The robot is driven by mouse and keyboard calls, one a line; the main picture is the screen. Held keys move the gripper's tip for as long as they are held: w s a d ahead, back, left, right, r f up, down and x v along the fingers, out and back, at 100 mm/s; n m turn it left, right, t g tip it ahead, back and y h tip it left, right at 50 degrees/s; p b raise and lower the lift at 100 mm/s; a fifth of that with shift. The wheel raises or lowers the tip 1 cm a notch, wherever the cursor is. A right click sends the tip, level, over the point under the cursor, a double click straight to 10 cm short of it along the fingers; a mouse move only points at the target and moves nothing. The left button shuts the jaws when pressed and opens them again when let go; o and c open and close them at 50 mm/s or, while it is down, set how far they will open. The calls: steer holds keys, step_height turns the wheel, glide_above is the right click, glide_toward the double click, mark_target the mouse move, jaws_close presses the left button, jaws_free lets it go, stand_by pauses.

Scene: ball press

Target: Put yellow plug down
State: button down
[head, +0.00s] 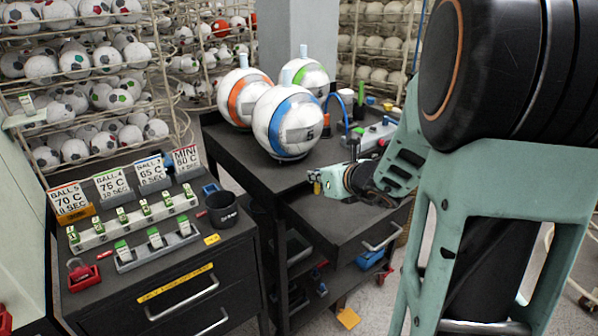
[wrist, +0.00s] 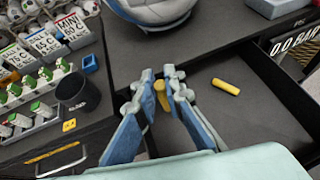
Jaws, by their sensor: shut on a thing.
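My gripper (wrist: 161,88) is shut on a yellow plug (wrist: 160,97), held between its fingertips. In the head view my gripper (head: 322,180) is at the front of the dark workbench, over the left side of an open drawer (head: 335,222), with a bit of the yellow plug (head: 317,188) showing. A second yellow plug (wrist: 226,86) lies on the drawer bottom, right of my gripper in the wrist view. The held plug appears to be above the drawer bottom; its lower end is hard to make out.
White balls with orange, green and blue (head: 288,122) rings stand on the bench (head: 222,130). At left, a cabinet carries ball cards (head: 113,184), racks of small green-and-white items (head: 138,217) and a black cup (head: 222,208). The drawer bottom right of my gripper is mostly free.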

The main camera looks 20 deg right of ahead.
steer(key=w+d+f, duration=0.1)
steer(key=d+f, duration=0.1)
steer(key=w+d+f, duration=0.1)
steer(key=d+f, duration=0.1)
steer(key=w+d+f, duration=0.1)
steer(key=d+f, duration=0.1)
steer(key=f, duration=0.1)
steer(key=shift+w+d, duration=0.35)
steer(key=shift+w, duration=0.05)
steer(key=shift+w+f, duration=0.1)
steer(key=shift+f, duration=1.55)
steer(key=shift+f, duration=0.2)
steer(key=c, duration=2)
jaws_free()
steer(key=shift+r, duration=0.1)
steer(key=shift+r, duration=0.15)
steer(key=v, duration=1.2)
steer(key=shift+d, duration=0.1)
